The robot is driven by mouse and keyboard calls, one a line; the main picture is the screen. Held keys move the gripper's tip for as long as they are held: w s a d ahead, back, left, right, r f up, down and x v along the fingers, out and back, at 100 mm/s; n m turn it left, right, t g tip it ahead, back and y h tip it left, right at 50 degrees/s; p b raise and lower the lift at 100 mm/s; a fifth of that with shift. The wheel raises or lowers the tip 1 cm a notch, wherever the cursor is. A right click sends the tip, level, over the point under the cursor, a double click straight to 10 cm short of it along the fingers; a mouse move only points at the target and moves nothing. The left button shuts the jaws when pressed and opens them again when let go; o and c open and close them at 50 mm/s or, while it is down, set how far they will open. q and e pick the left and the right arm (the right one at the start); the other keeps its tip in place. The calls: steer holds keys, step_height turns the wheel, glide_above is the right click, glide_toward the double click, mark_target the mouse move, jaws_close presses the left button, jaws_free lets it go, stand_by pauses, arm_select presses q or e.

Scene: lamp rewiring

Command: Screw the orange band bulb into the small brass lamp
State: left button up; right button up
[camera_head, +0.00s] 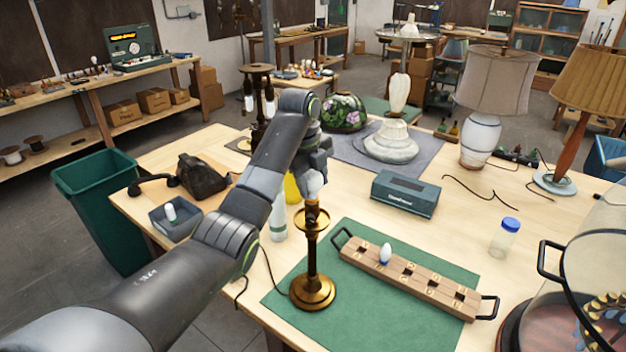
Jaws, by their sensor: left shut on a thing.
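The small brass lamp (311,258) stands upright on a green mat (412,318). My left gripper (315,172) is directly above it, pointing down and shut on a white bulb (313,187). The bulb is in line with the lamp's socket (312,215), and its lower end is at the socket's top. My right gripper is not in view.
A dark teal box (405,195) and a blue-capped jar (504,238) stand behind the rack. A glass dome (590,270) is at the right edge. A small tray (172,217) holding a bulb is at the left. Larger lamps stand at the back.

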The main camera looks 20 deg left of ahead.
arm_select(q)
steer(key=o, duration=0.4)
steer(key=c, duration=0.3)
steer(key=m, duration=0.3)
steer(key=shift+r+h, duration=0.1)
steer(key=shift+h, duration=0.2)
steer(key=shift+c, duration=0.2)
steer(key=m+g, duration=0.1)
steer(key=m, duration=0.4)
steer(key=shift+a, duration=0.1)
steer(key=o, duration=1)
steer(key=shift+s, duration=0.1)
